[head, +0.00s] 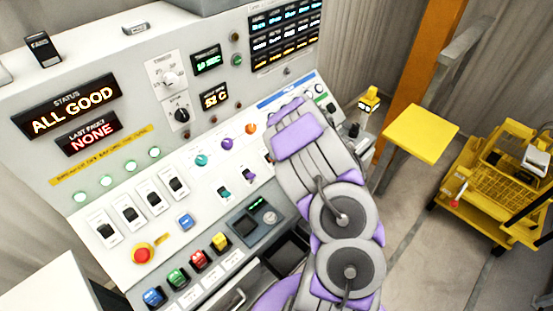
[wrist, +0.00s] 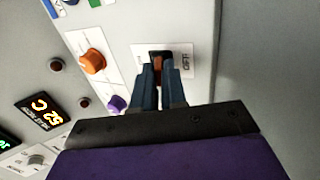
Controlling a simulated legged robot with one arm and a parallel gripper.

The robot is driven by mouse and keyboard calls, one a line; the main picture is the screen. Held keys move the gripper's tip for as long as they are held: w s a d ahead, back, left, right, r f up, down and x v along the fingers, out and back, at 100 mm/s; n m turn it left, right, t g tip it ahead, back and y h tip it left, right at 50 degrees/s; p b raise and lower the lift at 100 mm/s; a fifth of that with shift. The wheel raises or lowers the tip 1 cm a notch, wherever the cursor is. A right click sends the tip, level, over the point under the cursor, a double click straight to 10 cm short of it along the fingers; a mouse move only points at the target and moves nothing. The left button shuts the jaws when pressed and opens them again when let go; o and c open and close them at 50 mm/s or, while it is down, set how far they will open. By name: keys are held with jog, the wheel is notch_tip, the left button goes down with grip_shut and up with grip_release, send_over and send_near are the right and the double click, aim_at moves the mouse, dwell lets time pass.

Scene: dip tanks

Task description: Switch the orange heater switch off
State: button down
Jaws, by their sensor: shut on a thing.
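The orange heater switch (wrist: 158,68) shows in the wrist view as a small orange-brown lever in a dark slot on a white plate. The word OFF is printed at the plate's right side. My gripper (wrist: 159,72) is at the switch, its two dark blue fingers shut on the lever from both sides. The fingers cover part of the lever, so I cannot tell which way it is tilted. In the head view my arm hides the gripper and most of the switch's place.
An orange knob (wrist: 92,60) and a purple knob (wrist: 116,103) sit close by on the panel. The head view shows teal (head: 222,191) and purple (head: 248,175) switches left of my arm. A status display (head: 72,107) reads ALL GOOD. A yellow cart (head: 500,190) stands at right.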

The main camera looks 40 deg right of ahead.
jog(key=shift+s+f+t, duration=0.15)
jog(key=shift+f+t, duration=0.15)
jog(key=shift+t, duration=0.1)
jog(key=c, duration=1.2)
grip_release()
jog(key=shift+p+v, duration=3.45)
jog(key=shift+v, duration=5.2)
jog(key=shift+d+f, duration=0.15)
